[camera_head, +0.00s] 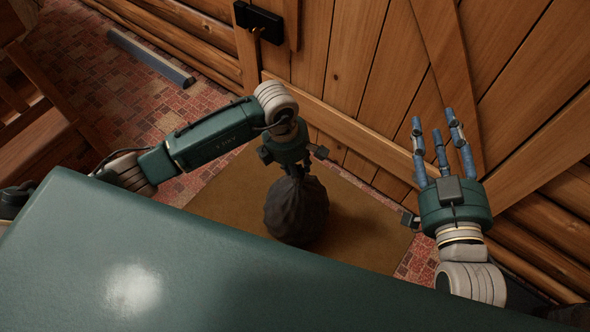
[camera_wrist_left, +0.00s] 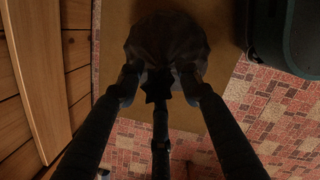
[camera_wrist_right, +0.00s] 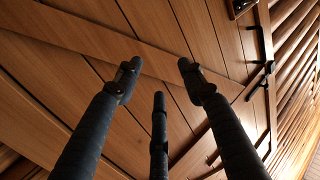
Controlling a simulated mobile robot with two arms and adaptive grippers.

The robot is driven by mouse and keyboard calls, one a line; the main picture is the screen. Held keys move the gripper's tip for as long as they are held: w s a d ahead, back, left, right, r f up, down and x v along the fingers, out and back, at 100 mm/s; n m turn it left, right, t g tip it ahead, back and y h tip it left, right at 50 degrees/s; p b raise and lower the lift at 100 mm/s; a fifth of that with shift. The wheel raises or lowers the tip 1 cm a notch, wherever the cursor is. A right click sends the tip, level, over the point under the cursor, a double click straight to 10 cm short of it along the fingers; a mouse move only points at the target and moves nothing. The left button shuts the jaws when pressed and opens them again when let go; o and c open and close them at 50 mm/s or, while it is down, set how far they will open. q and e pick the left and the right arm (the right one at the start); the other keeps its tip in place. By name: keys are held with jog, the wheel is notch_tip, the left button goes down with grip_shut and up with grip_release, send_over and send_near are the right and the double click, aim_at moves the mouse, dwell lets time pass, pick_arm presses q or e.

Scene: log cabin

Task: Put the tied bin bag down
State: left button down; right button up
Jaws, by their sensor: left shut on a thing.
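The tied bin bag (camera_head: 296,208) is dark, rounded and gathered at its top. It hangs or stands upright over a brown mat (camera_head: 365,225) in front of the wooden door; I cannot tell whether its bottom touches the mat. My left gripper (camera_head: 293,167) points down and is shut on the bag's neck. In the left wrist view the bag (camera_wrist_left: 165,35) shows between the fingers (camera_wrist_left: 158,85). My right gripper (camera_head: 440,140) is raised at the right, fingers spread, open and empty.
The plank door (camera_head: 355,60) with a black latch (camera_head: 258,22) stands close behind the bag. A grey bar (camera_head: 150,58) lies on the red patterned floor (camera_head: 90,75) at upper left. Wooden furniture (camera_head: 35,130) is at the left. My green body covers the foreground.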

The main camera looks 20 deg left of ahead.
pick_arm(q)
jog(key=shift+w, duration=0.15)
pick_arm(e)
jog(key=shift+r, duration=0.15)
pick_arm(q)
jog(key=c, duration=1.2)
grip_release()
jog(key=shift+f, duration=0.1)
pick_arm(e)
jog(key=shift+w+r+t, duration=0.2)
jog(key=shift+r+t, duration=0.1)
jog(key=shift+r, duration=0.25)
jog(key=shift+f, duration=0.1)
